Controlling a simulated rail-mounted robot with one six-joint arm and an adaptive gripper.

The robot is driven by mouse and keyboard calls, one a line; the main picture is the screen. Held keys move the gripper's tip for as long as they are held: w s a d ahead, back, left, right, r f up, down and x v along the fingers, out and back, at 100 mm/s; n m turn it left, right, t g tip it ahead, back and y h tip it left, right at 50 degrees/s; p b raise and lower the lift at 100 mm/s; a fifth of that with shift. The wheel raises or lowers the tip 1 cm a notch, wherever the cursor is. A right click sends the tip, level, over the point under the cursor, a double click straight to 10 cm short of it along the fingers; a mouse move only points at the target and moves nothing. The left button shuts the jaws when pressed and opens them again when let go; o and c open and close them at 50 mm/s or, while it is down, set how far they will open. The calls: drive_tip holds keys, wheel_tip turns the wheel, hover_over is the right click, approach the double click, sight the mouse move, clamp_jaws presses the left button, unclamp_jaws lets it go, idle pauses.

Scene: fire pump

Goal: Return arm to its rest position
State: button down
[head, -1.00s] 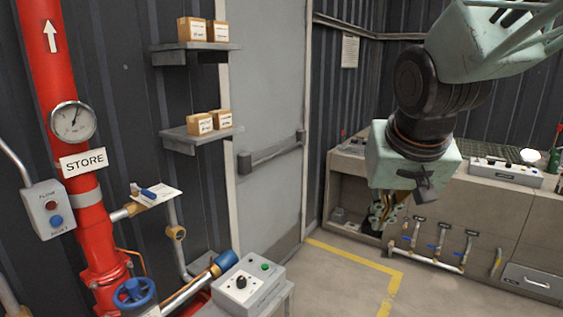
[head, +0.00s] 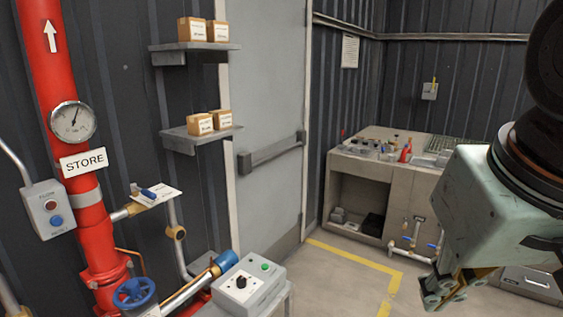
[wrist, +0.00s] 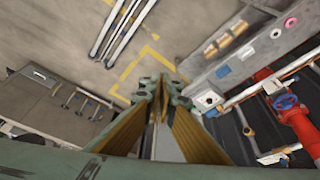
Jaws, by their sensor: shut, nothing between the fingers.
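My gripper (head: 447,291) shows at the lower right of the head view, below the pale green wrist of my arm. It hangs in the air, clear of the bench and of the pump pipes. In the wrist view my gripper (wrist: 160,92) has its fingers together at the centre, with nothing between them. Below the fingertips in that view lies floor with a yellow line.
A workbench (head: 375,165) with small items stands at the back right. A red riser pipe (head: 60,140), a control box (head: 248,285) and a blue handwheel (head: 134,293) are at left. A grey door (head: 265,110) is behind. The floor (head: 345,285) between is clear.

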drive_tip(key=s, duration=0.6)
drive_tip(key=shift+s+a+f, duration=0.2)
drive_tip(key=shift+a+f, duration=0.1)
drive_tip(key=shift+f, duration=0.15)
